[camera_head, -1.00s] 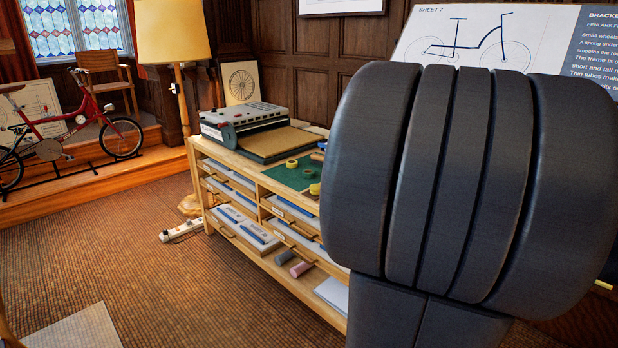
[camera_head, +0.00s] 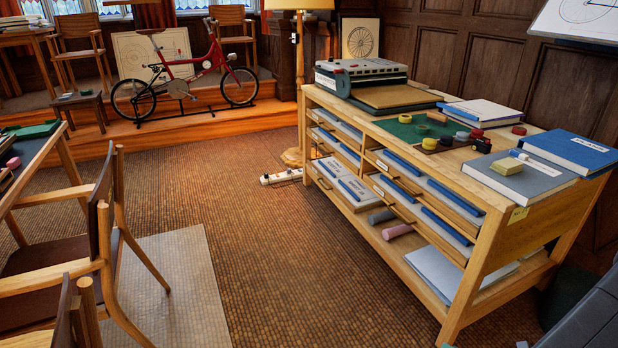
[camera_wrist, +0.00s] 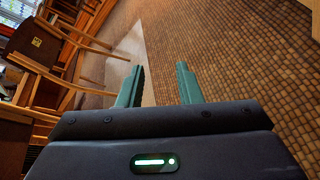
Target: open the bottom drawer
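A wooden cabinet (camera_head: 478,268) stands on the right in the head view, with two side-by-side columns of shallow drawers. The lowest drawer of the left column (camera_head: 342,186) holds white and blue flat items. The lowest drawer of the right column (camera_head: 416,216) holds pale sheets and blue strips.
Under the drawers, an open shelf (camera_head: 488,296) holds grey and pink rolls and pale sheets. Wooden chairs (camera_head: 105,235) and a table stand at left. A floor lamp (camera_head: 300,80) and power strip (camera_head: 282,176) are by the cabinet's far end. The floor in front is clear.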

